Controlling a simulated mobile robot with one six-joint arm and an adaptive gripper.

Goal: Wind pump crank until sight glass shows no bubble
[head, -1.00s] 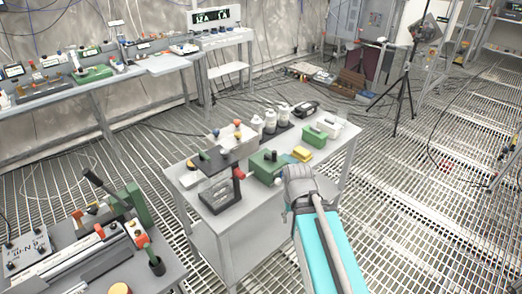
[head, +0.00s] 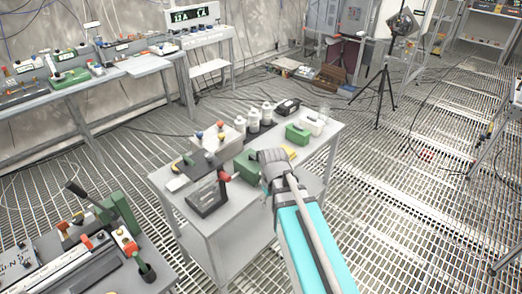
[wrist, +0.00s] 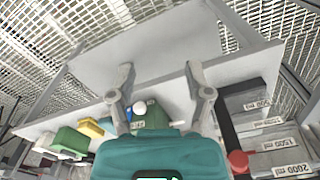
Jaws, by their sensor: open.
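A green pump-like unit (head: 246,166) stands on the grey table; my arm hides its right part. In the wrist view the green body (wrist: 154,117) shows behind my gripper housing, with a white ball knob (wrist: 140,107), perhaps the crank's handle, beside my left finger. My gripper (wrist: 158,72) is open and empty. Its fingers straddle the space over the table's front edge, and neither clearly touches the knob. A dark unit with a red knob (head: 224,177) stands left of the pump; its ml labels (wrist: 270,122) show in the wrist view. I cannot make out a bubble.
White bottles (head: 253,120) stand behind the pump. A green box (head: 297,134) and a partly hidden yellow block (wrist: 90,129) are on the same table (head: 322,140). Another bench (head: 110,283) with levers is at the lower left. The grating floor on the right is mostly open.

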